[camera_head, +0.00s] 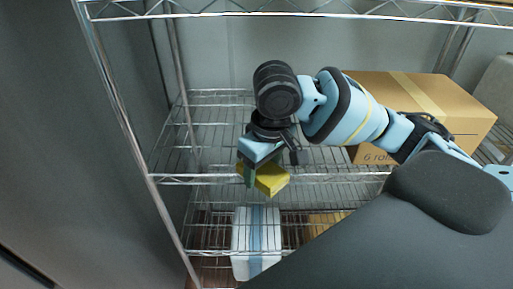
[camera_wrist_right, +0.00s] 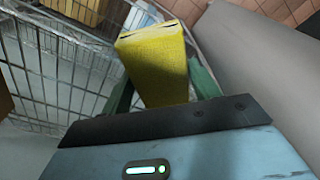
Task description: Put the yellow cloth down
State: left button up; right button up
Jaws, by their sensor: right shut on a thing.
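The yellow cloth (camera_head: 272,180) is a small, block-like yellow piece. My right gripper (camera_head: 258,172) is shut on it, at the front edge of a wire shelf. In the right wrist view the cloth (camera_wrist_right: 157,62) sticks out from between the green fingers of the right gripper (camera_wrist_right: 162,90). The fingers lie along its two sides and hide part of it. I cannot tell whether the cloth touches the shelf. My left gripper does not show in either view.
The wire shelf (camera_head: 215,140) has free room at its left and middle. A cardboard box (camera_head: 440,100) stands on its right. A white box with a blue stripe (camera_head: 241,240) stands on the lower shelf. A metal post (camera_head: 120,110) is at the left.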

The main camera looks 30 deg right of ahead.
jog(key=w+d, duration=0.1)
jog(key=w, duration=0.2)
jog(key=w+d, duration=0.2)
jog(key=w, duration=0.2)
jog(key=w+d+f, duration=0.1)
jog(key=w+d, duration=0.1)
jog(key=w, duration=0.2)
jog(key=shift+d, duration=0.2)
jog(key=shift+f, duration=1.8)
jog(key=shift+f, duration=0.2)
jog(key=o, duration=0.9)
jog(key=shift+r, duration=0.1)
jog(key=r, duration=0.4)
jog(key=s+r, duration=0.1)
jog(key=r, duration=0.7)
jog(key=shift+s+d, duration=0.15)
jog(key=shift+s, duration=0.05)
